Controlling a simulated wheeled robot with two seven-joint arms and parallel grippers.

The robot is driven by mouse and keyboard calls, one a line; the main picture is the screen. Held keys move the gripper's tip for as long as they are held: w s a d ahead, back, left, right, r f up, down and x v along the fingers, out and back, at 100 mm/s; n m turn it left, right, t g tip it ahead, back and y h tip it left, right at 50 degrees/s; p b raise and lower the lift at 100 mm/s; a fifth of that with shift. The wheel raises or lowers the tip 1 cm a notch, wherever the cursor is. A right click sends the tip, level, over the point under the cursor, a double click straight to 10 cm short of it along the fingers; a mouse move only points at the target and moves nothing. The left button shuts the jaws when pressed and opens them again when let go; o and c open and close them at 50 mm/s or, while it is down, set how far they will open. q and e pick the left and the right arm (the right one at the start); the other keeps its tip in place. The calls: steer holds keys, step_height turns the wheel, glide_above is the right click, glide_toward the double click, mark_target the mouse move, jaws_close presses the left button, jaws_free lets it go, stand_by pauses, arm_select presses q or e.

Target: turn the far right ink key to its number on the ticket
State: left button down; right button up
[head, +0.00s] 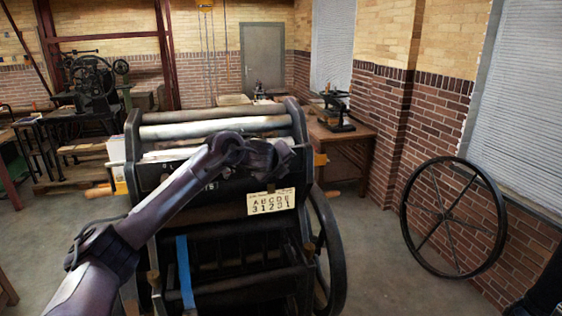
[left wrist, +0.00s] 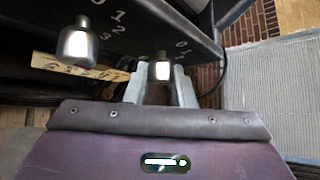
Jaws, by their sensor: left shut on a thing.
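The printing press (head: 147,260) stands in front of me. A cream ticket (head: 271,201) on its front shows the letters A to E over a row of digits, which seem to read 3 1 2 0 1, with 1 under E. My left gripper (head: 272,158) reaches across to the right end of the key row. In the left wrist view my left gripper (left wrist: 160,78) is shut on a metal ink key (left wrist: 161,70) with a white mark. Its scale digits show beside it, partly hidden. Another key (left wrist: 76,46) with a scale stands apart to the left. My right gripper is out of view.
A large black flywheel (head: 453,216) leans by the brick wall at right. A wooden table (head: 345,140) with a small press stands behind. A blue strip (head: 185,272) hangs on the press front. Open floor lies between the press and the wall.

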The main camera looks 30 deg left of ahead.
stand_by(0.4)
arm_select(q)
steer(key=c, duration=1.2)
jaws_free()
steer(key=shift+c, duration=0.2)
steer(key=b+v, duration=0.2)
steer(key=v, duration=0.5)
steer(key=shift+s+r+b, duration=0.25)
steer(key=shift+s+b, duration=0.05)
steer(key=shift+b, duration=0.05)
steer(key=shift+d, duration=0.1)
